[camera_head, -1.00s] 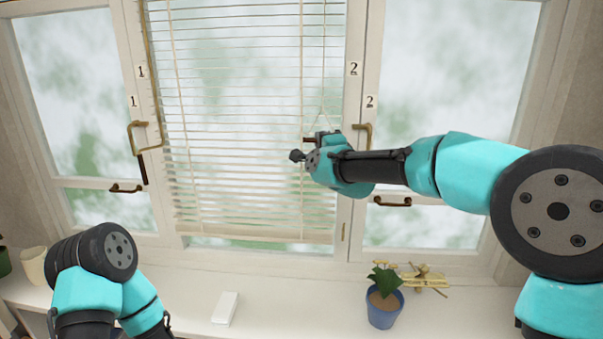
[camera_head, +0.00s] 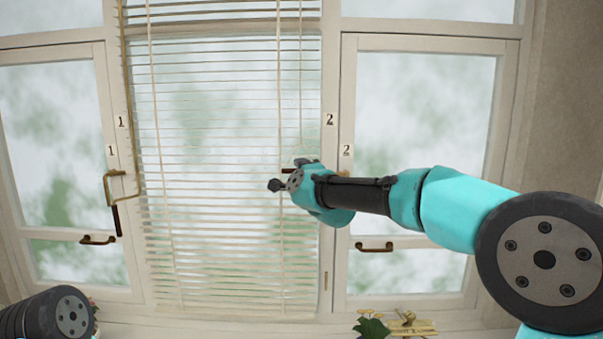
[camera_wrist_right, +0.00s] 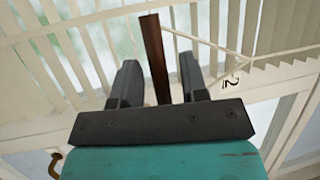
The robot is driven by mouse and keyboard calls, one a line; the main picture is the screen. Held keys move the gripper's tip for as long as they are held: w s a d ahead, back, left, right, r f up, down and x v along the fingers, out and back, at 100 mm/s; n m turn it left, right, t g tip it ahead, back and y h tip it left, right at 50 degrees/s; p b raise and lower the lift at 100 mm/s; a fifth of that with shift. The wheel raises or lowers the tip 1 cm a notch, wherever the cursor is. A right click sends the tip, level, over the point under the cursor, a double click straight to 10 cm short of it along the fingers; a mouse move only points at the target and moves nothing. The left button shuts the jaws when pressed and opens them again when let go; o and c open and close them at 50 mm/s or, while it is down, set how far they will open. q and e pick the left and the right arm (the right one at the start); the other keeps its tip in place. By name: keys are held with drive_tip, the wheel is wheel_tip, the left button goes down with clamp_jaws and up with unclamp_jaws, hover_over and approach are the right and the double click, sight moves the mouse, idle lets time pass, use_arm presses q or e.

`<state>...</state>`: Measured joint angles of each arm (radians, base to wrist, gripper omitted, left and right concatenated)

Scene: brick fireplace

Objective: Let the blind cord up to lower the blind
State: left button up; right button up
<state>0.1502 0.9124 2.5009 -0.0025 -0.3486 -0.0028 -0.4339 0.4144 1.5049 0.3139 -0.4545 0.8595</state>
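The blind (camera_head: 220,150) hangs in the middle window with its slats spread and its bottom rail (camera_head: 235,313) close to the window's lower edge. My right gripper (camera_head: 290,182) is in front of the blind's right part. A brown cord handle (camera_wrist_right: 154,60) lies between its fingers in the right wrist view (camera_wrist_right: 160,80). The fingers are close around it, though slim gaps show. My left gripper is out of view; only that arm's link shows at the lower left.
Brass window handles stand left (camera_head: 114,190) and right (camera_head: 374,247) of the blind. A potted plant (camera_head: 371,327) and a yellow toy plane (camera_head: 412,325) sit below at right. The space in front of the blind's left part is clear.

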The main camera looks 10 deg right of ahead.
drive_tip(key=shift+s, duration=0.1)
drive_tip(key=v, duration=1.7)
drive_tip(key=shift+d+f, duration=0.15)
